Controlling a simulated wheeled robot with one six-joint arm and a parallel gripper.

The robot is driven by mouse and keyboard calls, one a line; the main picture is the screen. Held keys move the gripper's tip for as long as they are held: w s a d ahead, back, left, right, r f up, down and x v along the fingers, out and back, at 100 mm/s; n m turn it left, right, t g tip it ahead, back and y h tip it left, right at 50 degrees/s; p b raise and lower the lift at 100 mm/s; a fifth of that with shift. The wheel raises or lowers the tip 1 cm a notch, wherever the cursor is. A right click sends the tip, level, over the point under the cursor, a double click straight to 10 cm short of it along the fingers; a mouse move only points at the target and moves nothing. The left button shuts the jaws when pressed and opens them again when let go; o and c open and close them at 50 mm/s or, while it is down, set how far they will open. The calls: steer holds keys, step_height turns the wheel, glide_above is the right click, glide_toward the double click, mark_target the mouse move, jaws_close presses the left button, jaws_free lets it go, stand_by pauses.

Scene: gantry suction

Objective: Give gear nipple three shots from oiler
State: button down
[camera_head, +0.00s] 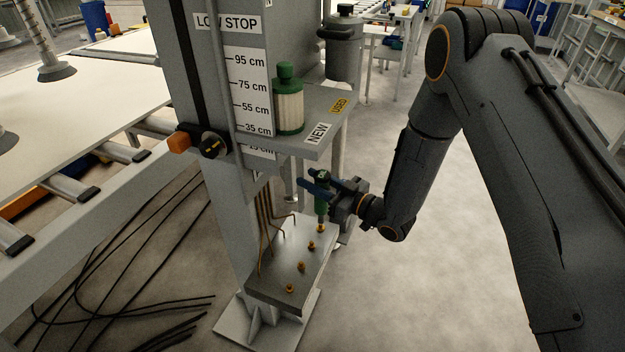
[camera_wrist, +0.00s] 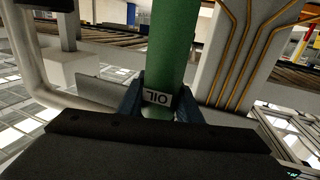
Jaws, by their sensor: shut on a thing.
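My gripper (camera_head: 318,187) is shut on the green oiler (camera_head: 322,206), which it holds upright over the grey block (camera_head: 285,268) at the foot of the post. The oiler's lower end is at the farthest brass nipple (camera_head: 320,228); I cannot tell whether it touches it. Other brass nipples (camera_head: 311,245) stand in a row towards the near end of the block. In the wrist view the green oiler (camera_wrist: 172,50) rises between the blue fingers, with a white OIL label (camera_wrist: 157,98). Its tip is hidden there. No view shows which nipple is the gear one.
A shelf (camera_head: 317,110) with NEW and USED labels juts from the post above my gripper and bears a green-capped filter (camera_head: 288,100). Thin brass pipes (camera_head: 268,225) run down to the block. Black cables (camera_head: 110,260) lie on the floor at left. The floor right of the block is clear.

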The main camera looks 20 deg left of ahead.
steer(key=shift+f, duration=0.4)
steer(key=shift+r, duration=0.1)
steer(key=shift+r, duration=0.55)
stand_by(0.4)
steer(key=shift+r+p, duration=1.75)
steer(key=shift+r, duration=0.7)
